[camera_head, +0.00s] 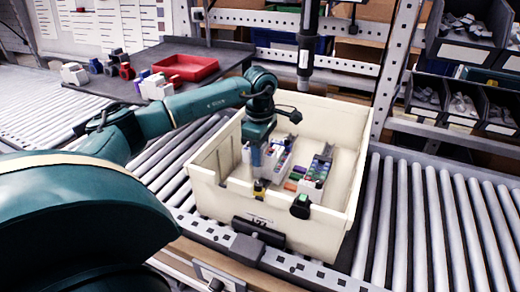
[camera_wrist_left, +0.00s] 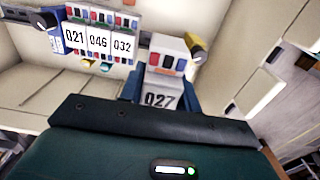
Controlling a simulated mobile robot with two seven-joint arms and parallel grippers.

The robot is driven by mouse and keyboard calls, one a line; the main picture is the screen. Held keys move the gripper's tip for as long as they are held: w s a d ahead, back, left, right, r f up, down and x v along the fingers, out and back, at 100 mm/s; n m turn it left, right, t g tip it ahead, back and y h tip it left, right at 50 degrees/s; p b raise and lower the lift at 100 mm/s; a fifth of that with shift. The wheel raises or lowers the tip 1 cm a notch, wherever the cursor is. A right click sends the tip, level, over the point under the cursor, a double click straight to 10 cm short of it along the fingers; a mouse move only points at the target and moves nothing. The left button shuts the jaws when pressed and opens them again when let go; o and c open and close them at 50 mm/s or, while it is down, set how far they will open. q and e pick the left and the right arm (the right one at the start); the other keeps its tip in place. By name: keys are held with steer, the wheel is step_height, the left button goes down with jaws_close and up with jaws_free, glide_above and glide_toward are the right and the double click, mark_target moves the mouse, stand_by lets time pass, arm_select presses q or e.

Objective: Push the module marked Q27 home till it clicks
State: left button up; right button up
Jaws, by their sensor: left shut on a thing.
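The module (camera_wrist_left: 160,98), whose marking reads 027 or Q27, is between the blue fingers of my left gripper (camera_wrist_left: 155,95) in the left wrist view. The gripper is shut on it. It stands apart from a row of modules (camera_wrist_left: 98,42) marked 021, 046 and 032. In the head view my left gripper (camera_head: 257,158) points down inside the cream tote (camera_head: 345,205), beside a row of modules (camera_head: 280,155). The held module's lower end and seat are hidden, so I cannot tell how deep it sits. My right gripper is not in view.
A second module group (camera_head: 316,172) stands right in the tote, with coloured pieces between. A dark screwdriver (camera_head: 306,50) hangs behind the gripper. Roller conveyors (camera_head: 440,225) flank the tote. A red tray (camera_head: 185,67) lies on the dark table, and bins (camera_head: 470,50) stand at right.

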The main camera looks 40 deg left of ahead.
arm_select(q)
step_height(320, 180, down, 7)
steer(key=b, duration=0.4)
steer(key=shift+r, duration=0.2)
steer(key=shift+f+b, duration=0.55)
steer(key=shift+f, duration=0.65)
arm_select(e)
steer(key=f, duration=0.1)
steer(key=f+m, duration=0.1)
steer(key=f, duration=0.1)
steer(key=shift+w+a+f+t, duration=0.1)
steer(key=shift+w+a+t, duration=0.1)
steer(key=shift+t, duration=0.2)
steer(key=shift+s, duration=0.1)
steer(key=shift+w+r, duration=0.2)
arm_select(q)
steer(key=shift+d+f+b, duration=0.1)
steer(key=shift+f+b, duration=0.55)
steer(key=shift+f, duration=0.1)
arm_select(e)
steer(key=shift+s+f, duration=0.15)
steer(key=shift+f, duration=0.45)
arm_select(q)
steer(key=shift+f, duration=0.15)
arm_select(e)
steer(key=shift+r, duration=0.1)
